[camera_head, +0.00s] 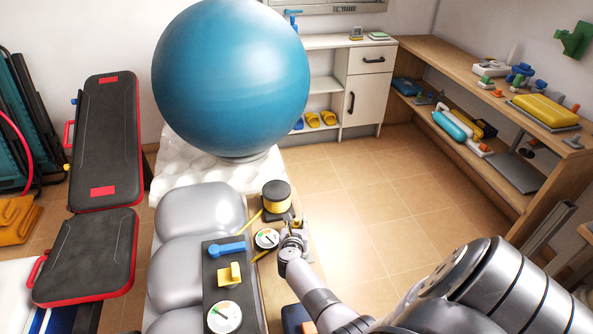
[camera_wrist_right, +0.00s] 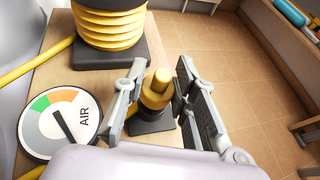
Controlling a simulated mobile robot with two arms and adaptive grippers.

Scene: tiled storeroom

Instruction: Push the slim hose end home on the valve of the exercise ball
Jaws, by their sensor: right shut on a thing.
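The exercise ball (camera_head: 230,80) is large and blue, resting at the upper left of the head view. Its valve cannot be made out. My right gripper (camera_head: 292,236) is low beside the pump, well away from the ball. In the right wrist view my right gripper (camera_wrist_right: 158,88) is shut on a slim, stepped yellow nozzle (camera_wrist_right: 157,90), which stands upright over a small black base (camera_wrist_right: 150,122). It looks like a hose end, but I cannot tell whether it still sits in the base. My left gripper is not in view.
A pump with yellow bellows (camera_wrist_right: 108,30) and an AIR dial (camera_wrist_right: 58,118) stand close to my right gripper. Grey cushions (camera_head: 195,210) lie left of a black panel (camera_head: 222,255) with a blue lever. A wooden shelf (camera_head: 500,130) lines the right; the tiled floor between is clear.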

